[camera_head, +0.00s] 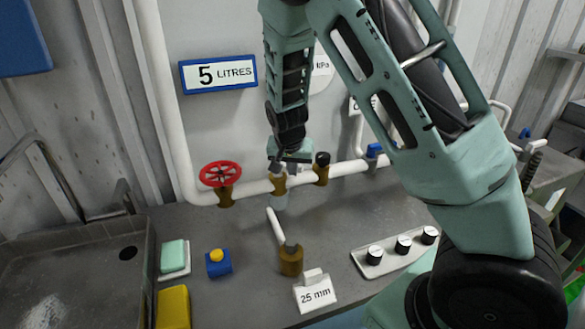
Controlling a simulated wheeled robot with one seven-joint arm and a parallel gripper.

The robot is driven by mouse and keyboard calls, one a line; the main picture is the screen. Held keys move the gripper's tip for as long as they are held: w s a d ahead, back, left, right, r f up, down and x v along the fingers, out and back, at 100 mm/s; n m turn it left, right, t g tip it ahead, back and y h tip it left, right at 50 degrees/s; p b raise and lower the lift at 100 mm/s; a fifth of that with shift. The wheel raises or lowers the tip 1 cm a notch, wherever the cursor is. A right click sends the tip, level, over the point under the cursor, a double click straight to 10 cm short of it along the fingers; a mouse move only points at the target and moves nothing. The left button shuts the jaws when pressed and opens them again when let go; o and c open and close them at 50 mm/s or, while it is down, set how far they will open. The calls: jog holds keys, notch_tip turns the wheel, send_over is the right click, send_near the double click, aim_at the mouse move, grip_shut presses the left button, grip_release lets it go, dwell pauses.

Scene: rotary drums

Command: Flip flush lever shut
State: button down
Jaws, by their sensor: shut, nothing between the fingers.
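A pale lever (276,226) slants up and away from a grey stem on a brass valve body (291,262), which stands on the grey bench top near the front. No label reading "flush" is legible, so I cannot be sure that this is the flush lever. My gripper (277,169) points down above the white pipe, at a brass fitting (279,184) behind the lever. The gripper is shut with nothing held. It looks very close to the fitting; whether it touches is unclear. The fingertips are small and partly lost against the fitting.
A red handwheel (220,174), a black-capped fitting (322,168) and a blue-handled valve (374,151) sit along the white pipe (250,187). A "25 mm" sign (315,294), a knob panel (392,252) and a blue box with a yellow button (218,262) surround the lever.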

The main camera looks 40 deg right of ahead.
jog(key=shift+w+d+n+b, duration=0.1)
jog(key=shift+d+n+b, duration=0.35)
jog(key=shift+n+b, duration=0.35)
jog(key=n+b, duration=0.1)
jog(key=b, duration=0.1)
jog(key=d+n+y+b, duration=0.1)
jog(key=n, duration=0.1)
jog(key=shift+w+d+f+t+y+b, duration=0.1)
jog(key=shift+w+d+t+y+b, duration=0.2)
jog(key=shift+w+t+b, duration=0.1)
jog(key=shift+w+d, duration=0.2)
jog(key=shift+d, duration=0.05)
dwell(0.3)
